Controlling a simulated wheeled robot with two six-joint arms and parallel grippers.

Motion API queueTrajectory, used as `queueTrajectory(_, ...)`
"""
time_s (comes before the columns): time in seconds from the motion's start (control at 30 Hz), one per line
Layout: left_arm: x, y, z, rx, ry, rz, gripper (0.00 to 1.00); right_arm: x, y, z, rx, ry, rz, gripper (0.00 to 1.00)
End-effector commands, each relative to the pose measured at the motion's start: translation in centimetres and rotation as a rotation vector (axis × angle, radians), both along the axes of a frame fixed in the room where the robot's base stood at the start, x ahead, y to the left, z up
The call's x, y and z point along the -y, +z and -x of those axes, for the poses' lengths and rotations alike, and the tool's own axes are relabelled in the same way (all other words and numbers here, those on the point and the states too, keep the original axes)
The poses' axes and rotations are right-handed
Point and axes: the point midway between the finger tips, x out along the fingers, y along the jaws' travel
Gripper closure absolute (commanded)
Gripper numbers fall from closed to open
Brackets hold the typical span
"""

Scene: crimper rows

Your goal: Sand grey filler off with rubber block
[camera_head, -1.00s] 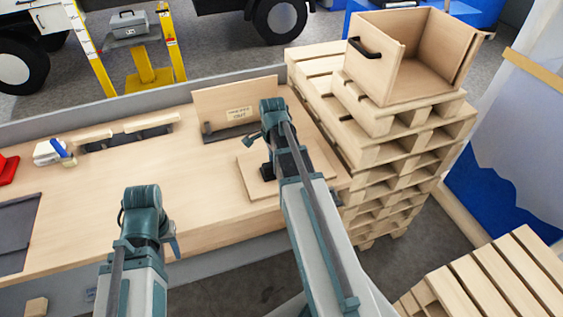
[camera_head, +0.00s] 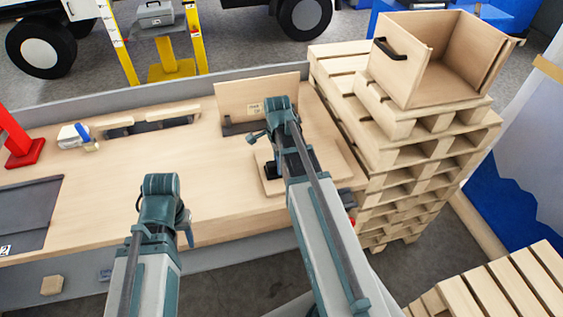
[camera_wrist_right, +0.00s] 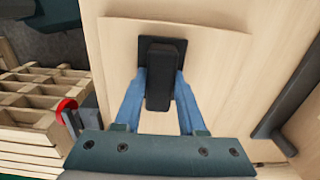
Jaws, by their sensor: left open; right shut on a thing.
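The black rubber block (camera_wrist_right: 160,75) is between the blue fingers of my right gripper (camera_wrist_right: 160,90), which is shut on it. A flat black piece (camera_wrist_right: 174,44) shows at the block's far end. The block is over the square light wooden board (camera_wrist_right: 215,60), which lies on the bench. In the head view the block (camera_head: 271,170) is near the board's left side, partly hidden by my right arm. I cannot make out grey filler. My left gripper (camera_head: 187,232) is open and empty near the bench's front edge, mostly hidden behind its wrist.
Stacked pallets (camera_head: 400,165) with an open wooden box (camera_head: 430,70) stand right of the bench (camera_head: 110,205). An upright panel with a label (camera_head: 257,100) stands behind the board. A red stand (camera_head: 25,150) and a dark mat (camera_head: 30,210) are at left. The bench middle is clear.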

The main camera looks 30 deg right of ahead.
Motion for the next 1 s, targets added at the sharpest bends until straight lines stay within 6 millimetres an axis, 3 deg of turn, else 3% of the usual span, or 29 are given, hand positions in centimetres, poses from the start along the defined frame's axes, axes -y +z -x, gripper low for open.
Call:
queueTrajectory(0.27, 0.0, 0.6, 0.0, 0.0, 0.0, 0.0, 0.5, 0.1, 0.6, 0.0, 0.0, 0.0, 0.0, 1.0)
queueTrajectory(0.8, 0.0, 5.7, 0.0, 0.0, 0.0, 0.0, 0.5, 0.1, 5.7, 0.0, 0.0, 0.0, 0.0, 1.0)
queueTrajectory(1.0, 0.0, 6.1, 0.0, 0.0, 0.0, 0.0, 0.5, 0.1, 6.1, 0.0, 0.0, 0.0, 0.0, 1.0)
